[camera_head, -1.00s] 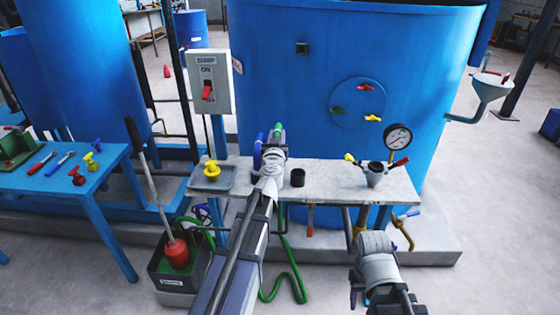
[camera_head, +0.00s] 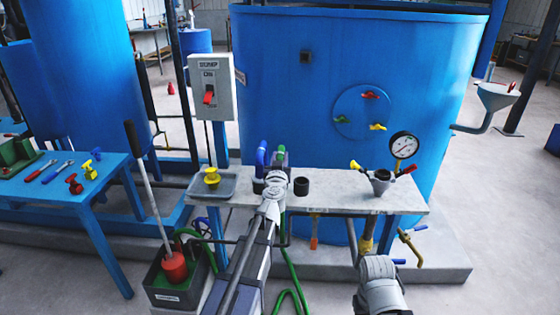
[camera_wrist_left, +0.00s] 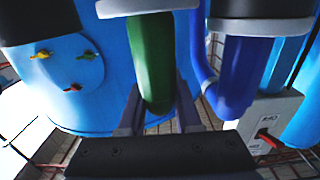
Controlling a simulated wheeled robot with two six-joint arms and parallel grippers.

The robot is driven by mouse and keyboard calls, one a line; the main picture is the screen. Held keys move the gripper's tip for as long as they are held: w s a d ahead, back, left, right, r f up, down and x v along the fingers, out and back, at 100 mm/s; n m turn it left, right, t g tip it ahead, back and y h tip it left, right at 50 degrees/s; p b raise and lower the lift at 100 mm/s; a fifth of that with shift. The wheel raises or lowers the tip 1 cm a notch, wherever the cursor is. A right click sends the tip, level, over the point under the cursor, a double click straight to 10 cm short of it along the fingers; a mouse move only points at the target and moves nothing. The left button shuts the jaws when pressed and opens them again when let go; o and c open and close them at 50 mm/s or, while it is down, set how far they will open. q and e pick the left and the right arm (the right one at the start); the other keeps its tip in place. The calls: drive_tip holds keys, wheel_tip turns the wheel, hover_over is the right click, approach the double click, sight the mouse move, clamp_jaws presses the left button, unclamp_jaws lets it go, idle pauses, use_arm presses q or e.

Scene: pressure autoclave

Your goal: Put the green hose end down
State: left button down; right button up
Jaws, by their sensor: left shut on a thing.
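The green hose end (camera_head: 281,149) is a green tube above the steel bench (camera_head: 340,197). My left gripper (camera_head: 279,159) is shut on it; the wrist view shows the green tube (camera_wrist_left: 152,60) between the fingers, with a pale collar at one end. My wrist hides its lower part in the head view, so I cannot tell whether it touches the bench. The green hose (camera_head: 289,268) hangs in front of the bench and bends near the floor. My right wrist is low at the right; its fingers are hidden.
A blue hose end (camera_head: 262,155) stands close left of the green one, at a black socket (camera_head: 258,186). Another black socket (camera_head: 301,186) is just to the right. A yellow-knobbed tray (camera_head: 228,186), switch box (camera_head: 211,88), gauge (camera_head: 404,145) and funnel fitting (camera_head: 380,183) are around.

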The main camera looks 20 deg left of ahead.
use_arm(q)
drive_tip(key=shift+f, duration=0.1)
drive_tip(key=c, duration=1.1)
unclamp_jaws()
drive_tip(key=shift+f, duration=0.1)
drive_tip(key=o, duration=0.5)
